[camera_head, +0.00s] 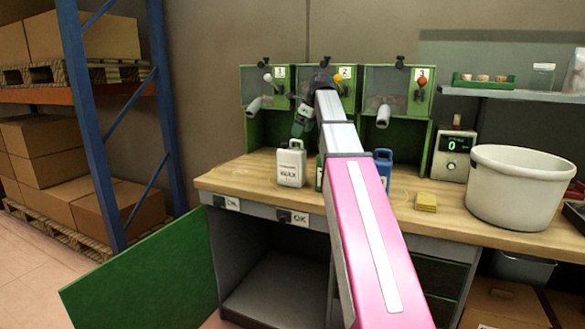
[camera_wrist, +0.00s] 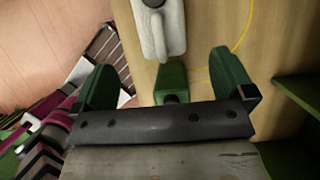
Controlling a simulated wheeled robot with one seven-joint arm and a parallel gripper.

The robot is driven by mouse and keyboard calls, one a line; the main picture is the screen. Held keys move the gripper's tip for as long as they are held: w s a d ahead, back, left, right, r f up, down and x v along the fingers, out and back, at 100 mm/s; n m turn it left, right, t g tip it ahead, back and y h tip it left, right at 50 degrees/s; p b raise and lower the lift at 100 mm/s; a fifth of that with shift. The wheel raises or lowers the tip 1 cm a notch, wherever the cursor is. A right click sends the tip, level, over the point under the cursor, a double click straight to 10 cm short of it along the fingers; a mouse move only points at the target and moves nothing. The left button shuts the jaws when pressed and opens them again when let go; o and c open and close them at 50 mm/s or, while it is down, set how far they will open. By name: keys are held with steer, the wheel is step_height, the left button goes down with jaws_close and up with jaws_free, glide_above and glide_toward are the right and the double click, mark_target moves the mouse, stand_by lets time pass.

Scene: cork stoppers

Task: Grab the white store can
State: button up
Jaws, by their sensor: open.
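The white store can (camera_head: 291,165) stands upright on the wooden workbench (camera_head: 240,178), near its front edge and left of my arm. It has a handle on top and dark lettering on its front. In the wrist view the white can (camera_wrist: 160,28) shows at the top centre, beyond my fingertips. My gripper (camera_head: 301,122) is above and slightly right of it, apart from it. In the wrist view my gripper (camera_wrist: 163,62) has its two green fingers spread wide. A green can (camera_wrist: 172,82) appears between and below them; my arm mostly hides it in the head view.
A blue can (camera_head: 383,165) stands right of my arm. Green hopper boxes (camera_head: 398,90) line the back. A green cabinet door (camera_head: 150,280) hangs open at lower left.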

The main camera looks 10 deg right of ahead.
mark_target(294, 149)
steer(key=x, duration=0.7)
steer(key=shift+w+a+f, duration=0.25)
steer(key=shift+a, duration=0.1)
steer(key=shift+r, duration=0.1)
jaws_close()
